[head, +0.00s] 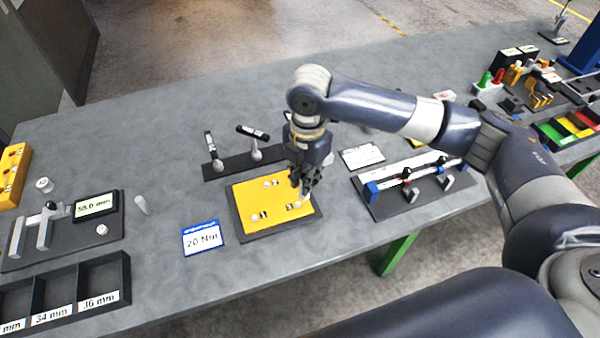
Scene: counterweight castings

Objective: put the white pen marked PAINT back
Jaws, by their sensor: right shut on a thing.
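My right gripper (308,188) points down over the right part of a yellow plate (250,215) on a dark base. It is shut on a slim light thing that fits the white pen; its fingers hide most of it, and no PAINT mark can be read. A dark rack (226,166) stands just behind the plate, with two black-and-white tools on round pale supports, one upright (209,143) and one tilted (252,132). My left gripper is not in view.
A blue-edged card (202,238) reading 20 Nm lies left of the plate. A gauge with a display (95,205) and divided bins (88,280) are at left. A dark fixture (415,190) is at right.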

